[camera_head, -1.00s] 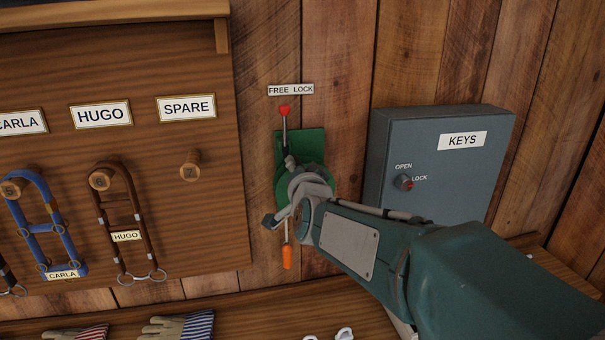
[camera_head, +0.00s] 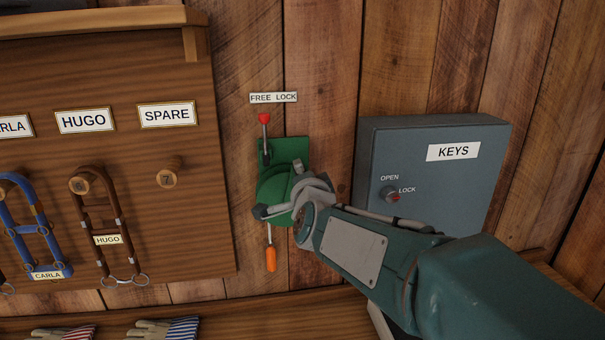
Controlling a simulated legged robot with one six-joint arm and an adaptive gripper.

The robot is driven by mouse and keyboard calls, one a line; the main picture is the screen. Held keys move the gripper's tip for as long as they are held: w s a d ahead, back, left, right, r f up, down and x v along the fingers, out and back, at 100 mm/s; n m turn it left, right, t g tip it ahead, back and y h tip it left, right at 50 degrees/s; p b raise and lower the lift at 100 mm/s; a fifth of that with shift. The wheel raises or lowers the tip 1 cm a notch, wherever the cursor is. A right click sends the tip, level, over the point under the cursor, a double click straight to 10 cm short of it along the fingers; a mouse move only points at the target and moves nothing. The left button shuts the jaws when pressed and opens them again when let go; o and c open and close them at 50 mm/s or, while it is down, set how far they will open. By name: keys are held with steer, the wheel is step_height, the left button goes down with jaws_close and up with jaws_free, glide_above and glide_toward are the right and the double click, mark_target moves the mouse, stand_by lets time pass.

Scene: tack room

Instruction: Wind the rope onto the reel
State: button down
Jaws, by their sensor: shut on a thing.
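The green reel (camera_head: 272,190) is mounted on the plank wall, partly hidden by my gripper. A lever with a red knob (camera_head: 264,118) stands nearly upright above it, under a "FREE LOCK" label (camera_head: 273,98). My gripper (camera_head: 284,206) is in front of the reel's lower right part, shut on what appears to be the reel's crank. The held part is mostly hidden by the fingers.
A grey "KEYS" box (camera_head: 430,215) with an OPEN/LOCK knob (camera_head: 390,195) sticks out of the wall, close behind my arm. A wooden board (camera_head: 130,235) with labelled pegs and halters is at left. A shelf (camera_head: 255,312) with striped gloves (camera_head: 165,328) runs below.

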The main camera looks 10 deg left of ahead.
steer(key=shift+f, duration=0.2)
steer(key=shift+c, duration=2)
jaws_free()
steer(key=shift+s+r, duration=0.1)
steer(key=shift+s, duration=0.05)
steer(key=v, duration=1.1)
steer(key=shift+s, duration=0.3)
steer(key=shift+d, duration=0.1)
